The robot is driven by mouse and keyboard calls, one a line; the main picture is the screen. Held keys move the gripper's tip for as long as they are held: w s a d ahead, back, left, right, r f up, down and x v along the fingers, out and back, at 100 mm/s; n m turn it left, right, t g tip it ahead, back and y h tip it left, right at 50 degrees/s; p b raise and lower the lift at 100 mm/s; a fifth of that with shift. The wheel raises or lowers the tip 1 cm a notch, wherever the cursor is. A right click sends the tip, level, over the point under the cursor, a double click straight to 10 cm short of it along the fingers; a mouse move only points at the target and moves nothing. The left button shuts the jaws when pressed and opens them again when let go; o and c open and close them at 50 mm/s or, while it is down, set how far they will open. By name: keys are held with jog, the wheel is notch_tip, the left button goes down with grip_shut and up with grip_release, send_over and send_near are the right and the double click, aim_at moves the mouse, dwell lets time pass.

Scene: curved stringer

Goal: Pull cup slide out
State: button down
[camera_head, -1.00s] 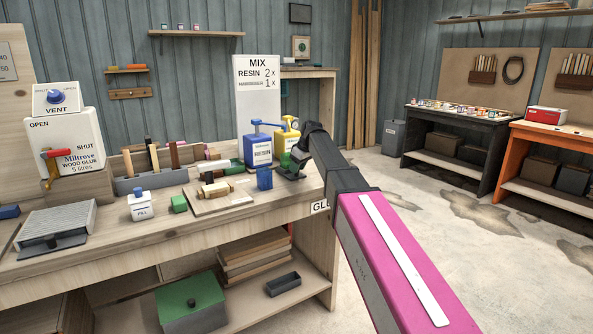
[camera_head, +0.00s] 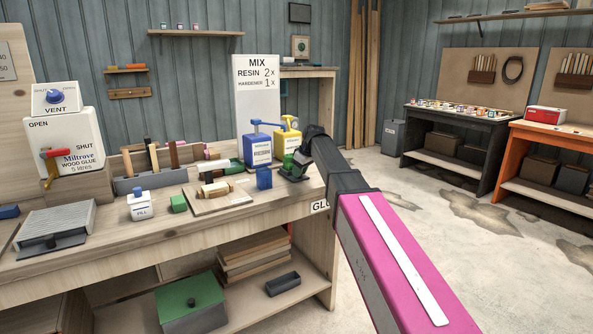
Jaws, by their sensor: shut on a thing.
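My gripper (camera_head: 295,170) is at the right end of the workbench, pointing down in front of the yellow pump bottle (camera_head: 286,141). It is shut on what looks like the cup slide, a small part with a green piece (camera_head: 289,162) at its left side. The fingers and wrist hide most of it, so its full shape and how far out it stands cannot be told. The blue pump bottle (camera_head: 257,150) stands behind the cup.
The MIX sign (camera_head: 257,90) stands behind the pumps. Open floor lies right of the bench.

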jog(key=s+d, duration=0.2)
jog(key=s, duration=0.1)
jog(key=s+d, duration=0.2)
jog(key=s, duration=0.1)
jog(key=s+d, duration=0.2)
jog(key=s, duration=0.1)
jog(key=shift+s+d, duration=0.15)
jog(key=shift+d, duration=0.05)
jog(key=c, duration=1.2)
grip_release()
jog(key=shift+s, duration=0.1)
jog(key=shift+o, duration=0.2)
jog(key=shift+r, duration=0.1)
jog(key=v, duration=1)
jog(key=shift+d+r, duration=0.2)
jog(key=shift+r, duration=0.05)
jog(key=shift+s, duration=0.15)
